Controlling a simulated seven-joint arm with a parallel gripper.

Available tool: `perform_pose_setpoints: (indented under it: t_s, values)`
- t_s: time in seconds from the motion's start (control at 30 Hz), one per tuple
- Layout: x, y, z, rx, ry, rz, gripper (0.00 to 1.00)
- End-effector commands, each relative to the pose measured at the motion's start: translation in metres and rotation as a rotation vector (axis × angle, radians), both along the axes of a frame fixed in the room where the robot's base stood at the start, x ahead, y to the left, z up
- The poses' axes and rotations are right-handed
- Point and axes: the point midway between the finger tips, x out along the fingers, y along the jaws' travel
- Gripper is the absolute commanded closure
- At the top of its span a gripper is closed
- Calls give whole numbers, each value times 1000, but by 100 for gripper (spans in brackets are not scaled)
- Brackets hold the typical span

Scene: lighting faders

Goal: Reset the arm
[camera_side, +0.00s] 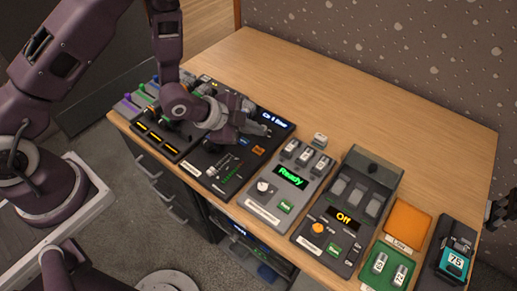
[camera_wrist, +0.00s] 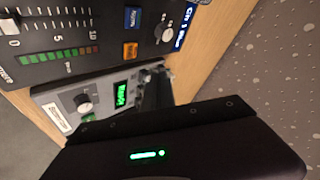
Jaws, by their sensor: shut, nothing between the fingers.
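My gripper (camera_side: 262,130) is shut and empty in the side view, above the right part of the black fader console (camera_side: 204,160). The console's small screen glows blue-white at its far right corner. In the wrist view, the console (camera_wrist: 75,35) fills the upper left, with a white-capped fader by a scale, a green-to-red level strip, a blue button and an orange button. The dark body of my gripper covers the lower right of that view. The fingertips are hard to make out there.
Right of the console stand a grey unit reading "Ready" (camera_side: 289,178), a dark unit reading "Off" (camera_side: 345,217), a green tray (camera_side: 386,262) with labelled pieces, an orange pad (camera_side: 408,222) and a device showing 75 (camera_side: 455,262). The wooden table (camera_side: 350,110) is clear at the back.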

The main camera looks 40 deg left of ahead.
Motion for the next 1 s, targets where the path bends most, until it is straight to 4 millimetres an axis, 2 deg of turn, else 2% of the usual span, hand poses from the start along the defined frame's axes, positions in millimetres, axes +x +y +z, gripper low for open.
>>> perform_pose_setpoints:
  t_s: [0.27,0.33,0.37,0.43,0.47,0.5,0.57,0.6,0.67,0.7,0.77,0.8,0.9,1.0]
  values:
    - [0,0,0,0,0,0,100]
    - [2,2,6,1,2,12,100]
    - [5,4,14,1,3,27,100]
    - [11,15,44,-1,15,96,100]
    - [12,21,63,-4,25,139,100]
    - [11,32,89,-13,42,208,100]
    - [1,47,129,-35,74,320,100]
    - [-10,56,154,-55,96,393,100]
    - [-33,68,189,-95,131,504,100]
    - [-53,75,210,-124,156,574,100]
    - [-86,82,237,-175,192,677,100]
    - [-111,85,252,-212,217,741,100]
    - [-175,88,277,-300,283,877,100]
    - [-227,85,285,-367,340,971,100]
